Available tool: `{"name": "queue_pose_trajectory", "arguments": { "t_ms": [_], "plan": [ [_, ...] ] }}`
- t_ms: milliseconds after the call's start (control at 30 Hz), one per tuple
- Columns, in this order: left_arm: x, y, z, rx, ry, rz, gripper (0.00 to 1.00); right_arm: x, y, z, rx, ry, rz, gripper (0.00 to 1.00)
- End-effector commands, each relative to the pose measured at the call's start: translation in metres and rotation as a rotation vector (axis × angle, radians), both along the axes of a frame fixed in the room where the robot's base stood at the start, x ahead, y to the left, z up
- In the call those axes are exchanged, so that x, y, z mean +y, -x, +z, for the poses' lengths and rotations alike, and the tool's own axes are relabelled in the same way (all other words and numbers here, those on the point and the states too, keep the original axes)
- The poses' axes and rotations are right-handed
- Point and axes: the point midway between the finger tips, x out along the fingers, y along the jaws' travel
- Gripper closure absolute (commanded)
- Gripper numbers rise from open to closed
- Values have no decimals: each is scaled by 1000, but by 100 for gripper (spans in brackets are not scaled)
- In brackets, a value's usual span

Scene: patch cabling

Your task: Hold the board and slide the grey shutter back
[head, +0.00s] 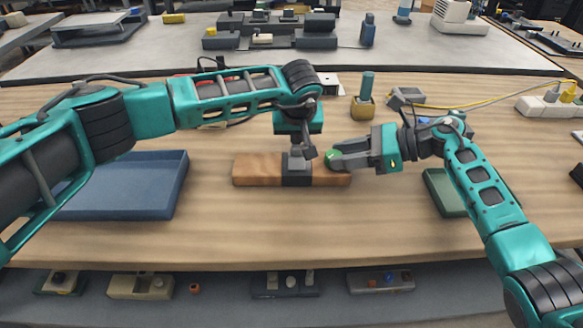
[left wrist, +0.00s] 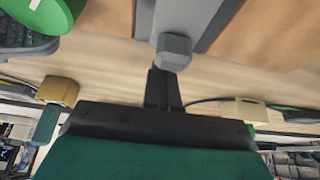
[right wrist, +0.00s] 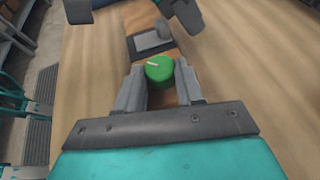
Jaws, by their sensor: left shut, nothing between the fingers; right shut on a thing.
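The wooden board (head: 255,170) lies on the table in front of me, with a dark plate across its middle. The grey shutter (right wrist: 152,41) sits on that plate and carries a raised grey knob (left wrist: 174,50). My left gripper (head: 305,151) points down at the shutter. Its shut, empty fingers (left wrist: 163,88) are right beside the knob; whether they touch it I cannot tell. My right gripper (head: 338,158) comes in from the right and is shut on the round green knob (right wrist: 158,69) at the board's right end, which has a pale mark on top.
A blue tray (head: 130,202) is on the left and a green tray (head: 440,192) on the right. A brass-coloured holder with a teal handle (head: 363,103) stands behind the board. A yellow cable (head: 465,104) runs at the back right. The table in front of the board is clear.

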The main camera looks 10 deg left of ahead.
Motion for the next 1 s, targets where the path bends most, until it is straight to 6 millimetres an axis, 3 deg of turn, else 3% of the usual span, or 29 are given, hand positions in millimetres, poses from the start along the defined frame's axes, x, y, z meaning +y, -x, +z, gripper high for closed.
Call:
{"name": "queue_pose_trajectory", "arguments": {
  "t_ms": [1000],
  "plan": [
    [4,-19,0,0,0,0,100,0,0,0,0,-1,0,99]
  ]
}}
